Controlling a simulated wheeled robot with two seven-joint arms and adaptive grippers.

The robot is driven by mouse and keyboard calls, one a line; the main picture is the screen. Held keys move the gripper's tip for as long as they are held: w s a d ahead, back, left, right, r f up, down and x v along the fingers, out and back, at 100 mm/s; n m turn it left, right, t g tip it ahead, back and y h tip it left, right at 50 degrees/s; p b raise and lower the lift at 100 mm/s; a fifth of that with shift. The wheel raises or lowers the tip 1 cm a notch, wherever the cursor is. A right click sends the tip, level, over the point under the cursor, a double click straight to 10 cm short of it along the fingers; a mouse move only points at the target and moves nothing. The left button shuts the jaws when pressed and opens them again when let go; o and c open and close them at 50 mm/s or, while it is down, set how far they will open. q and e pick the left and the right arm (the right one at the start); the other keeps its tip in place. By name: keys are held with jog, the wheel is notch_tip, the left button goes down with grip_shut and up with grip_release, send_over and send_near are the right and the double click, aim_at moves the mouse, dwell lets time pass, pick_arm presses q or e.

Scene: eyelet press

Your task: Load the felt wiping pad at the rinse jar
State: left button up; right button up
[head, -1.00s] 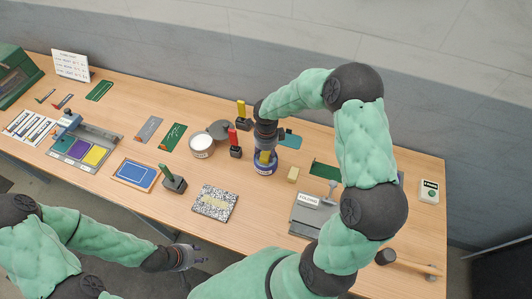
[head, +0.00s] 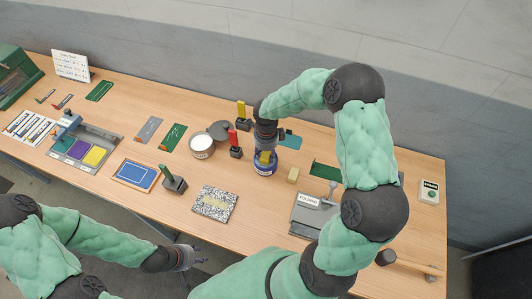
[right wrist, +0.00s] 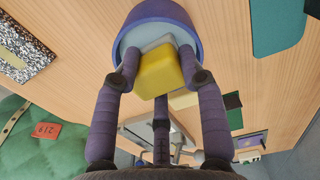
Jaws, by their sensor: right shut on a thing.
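The rinse jar (head: 264,170) is blue with a pale label and stands near the middle of the table. In the right wrist view it is a purple-blue rim (right wrist: 185,15) around a pale blue inside. My right gripper (head: 265,149) points down at the jar mouth. It is shut on the felt wiping pad (right wrist: 160,72), a yellow block with a pale grey-white part facing the jar. The pad is over or just inside the mouth; I cannot tell whether it touches the liquid. My left gripper (head: 187,258) is empty, low in front of the table; its opening is unclear.
A pale yellow block (head: 292,175) lies right of the jar. A black holder with a red handle (head: 234,140) and an open white tin (head: 201,146) stand to its left. A speckled pad (head: 214,205) and a grey press (head: 312,215) lie nearer me.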

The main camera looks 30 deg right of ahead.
aim_at(266, 153)
jog(key=shift+w+r+p, duration=0.1)
jog(key=shift+r+p, duration=0.95)
jog(key=shift+r, duration=2.25)
jog(key=shift+f, duration=0.1)
